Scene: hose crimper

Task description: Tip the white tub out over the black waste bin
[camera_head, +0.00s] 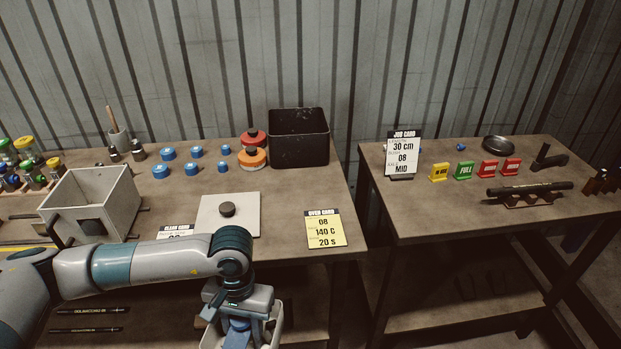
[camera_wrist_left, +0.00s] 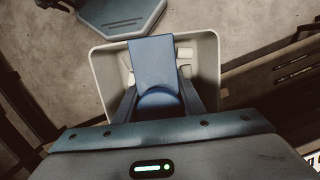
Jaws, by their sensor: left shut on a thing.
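My left gripper (camera_head: 243,318) is low in the head view, in front of the table edge, and is shut on the white tub (camera_head: 277,326). Only parts of the tub's pale rim show there, around and below the gripper. In the left wrist view the tub (camera_wrist_left: 208,62) is open at the top, and my left gripper (camera_wrist_left: 158,85) reaches over its near side. Some pale pieces (camera_wrist_left: 183,60) show inside the tub. The gripped part is hidden. A black waste bin (camera_head: 299,150) stands open and upright at the back right of the left table, away from the tub. My right gripper is out of view.
The left table (camera_head: 290,205) carries a pale open box (camera_head: 92,203), blue caps, orange and red round pieces, a white plate (camera_head: 243,222) and a yellow oven card (camera_head: 325,229). A gap separates it from the right table (camera_head: 450,215). Bare floor (camera_wrist_left: 245,25) shows beyond the tub.

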